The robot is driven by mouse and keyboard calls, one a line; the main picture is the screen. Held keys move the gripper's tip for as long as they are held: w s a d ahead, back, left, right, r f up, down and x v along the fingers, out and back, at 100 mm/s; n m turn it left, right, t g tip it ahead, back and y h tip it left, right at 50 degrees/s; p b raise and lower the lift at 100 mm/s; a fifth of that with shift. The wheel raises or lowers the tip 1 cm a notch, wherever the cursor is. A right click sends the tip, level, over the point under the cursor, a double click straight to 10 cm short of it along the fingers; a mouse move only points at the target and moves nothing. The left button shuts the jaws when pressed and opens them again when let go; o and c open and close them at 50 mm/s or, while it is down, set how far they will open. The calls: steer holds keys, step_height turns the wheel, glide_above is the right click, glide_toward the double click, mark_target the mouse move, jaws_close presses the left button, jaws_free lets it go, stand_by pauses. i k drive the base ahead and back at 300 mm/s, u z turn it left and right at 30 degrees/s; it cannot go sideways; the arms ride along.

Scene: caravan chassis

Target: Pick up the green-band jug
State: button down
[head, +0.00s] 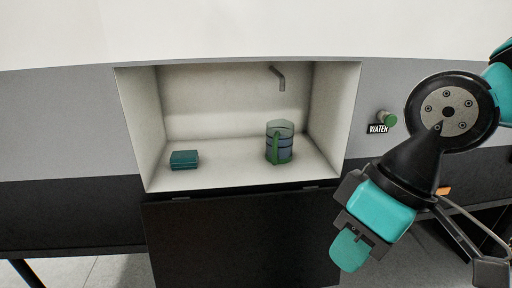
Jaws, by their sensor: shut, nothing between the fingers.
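The green-band jug (285,149) stands upright inside the open white recess, right of its middle. It looks see-through, with a green band and a green handle on its front left side. A short grey spout hangs above it from the recess's back wall. My gripper (349,250) is outside the recess, lower right of the jug and well apart from it. Its teal end points down and to the left. It is shut and holds nothing.
A teal block (184,160) lies on the recess floor at the left. The recess's side walls and front edge (240,187) bound the space, with bare floor between block and jug. A dark flap (235,240) hangs below. A green knob (387,118) labelled WATER is on the right wall.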

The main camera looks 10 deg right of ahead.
mark_target(279, 133)
steer(key=z, duration=0.15)
steer(key=k, duration=0.35)
steer(key=u, duration=1.5)
steer(key=i, duration=0.9)
steer(key=z, duration=1.15)
steer(key=i, duration=0.75)
steer(key=z, duration=0.85)
